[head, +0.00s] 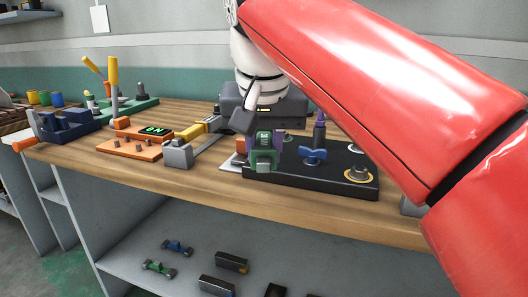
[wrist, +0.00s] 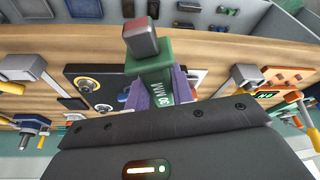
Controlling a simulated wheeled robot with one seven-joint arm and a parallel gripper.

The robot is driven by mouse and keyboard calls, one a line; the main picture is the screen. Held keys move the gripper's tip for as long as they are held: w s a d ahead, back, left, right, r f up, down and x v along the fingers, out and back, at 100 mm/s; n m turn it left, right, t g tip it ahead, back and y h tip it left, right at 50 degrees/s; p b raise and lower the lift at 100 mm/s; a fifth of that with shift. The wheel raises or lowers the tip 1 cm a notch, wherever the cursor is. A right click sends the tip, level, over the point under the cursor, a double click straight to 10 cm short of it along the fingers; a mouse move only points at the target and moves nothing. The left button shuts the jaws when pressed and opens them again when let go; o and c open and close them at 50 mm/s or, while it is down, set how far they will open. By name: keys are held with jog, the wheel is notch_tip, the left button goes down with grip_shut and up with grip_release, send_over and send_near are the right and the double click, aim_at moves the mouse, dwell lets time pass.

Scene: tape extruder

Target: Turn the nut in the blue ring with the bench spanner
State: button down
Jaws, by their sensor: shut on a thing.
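My gripper (head: 264,140) is low over the near left end of a black board (head: 305,175). It is shut on a green tool (wrist: 157,70) with a grey block at its end; I cannot tell for certain that this is the bench spanner. The tool also shows in the head view (head: 264,157), with purple parts at its sides. On the board are a nut in a yellow ring (head: 358,174), a blue winged knob (head: 312,155) and a pale ring farther back. I make out no blue ring; my gripper and the tool hide part of the board.
A grey clamp with a yellow handle (head: 178,154) stands left of the board. Beyond it are an orange box with a green display (head: 140,138) and a blue vise (head: 68,126). The wooden bench top (head: 215,183) is bare along its front edge. Small parts lie on the shelf below.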

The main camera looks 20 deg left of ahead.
jog(key=shift+r, duration=2.05)
